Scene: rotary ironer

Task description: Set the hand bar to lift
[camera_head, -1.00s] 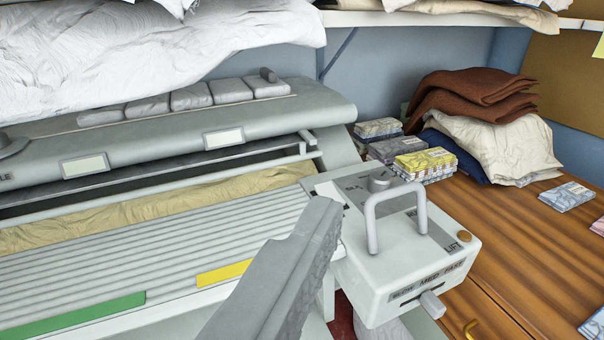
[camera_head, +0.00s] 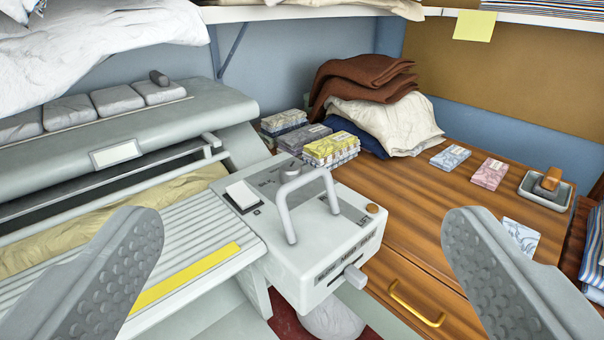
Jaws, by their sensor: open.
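The hand bar (camera_head: 305,178) is a light grey U-shaped handle standing up on top of the ironer's control box (camera_head: 302,270). A "LIFT" label (camera_head: 364,221) is on the box top to its right; smaller marks on the left side are hard to read. My gripper (camera_head: 302,218) is open and empty, its two grey dimpled fingers wide apart in the foreground. The bar shows between them, farther off, with neither finger touching it.
The ironer's roller cover (camera_head: 120,130) is left. A wooden cabinet (camera_head: 430,225) with stacked packets (camera_head: 331,148) and folded cloths is right.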

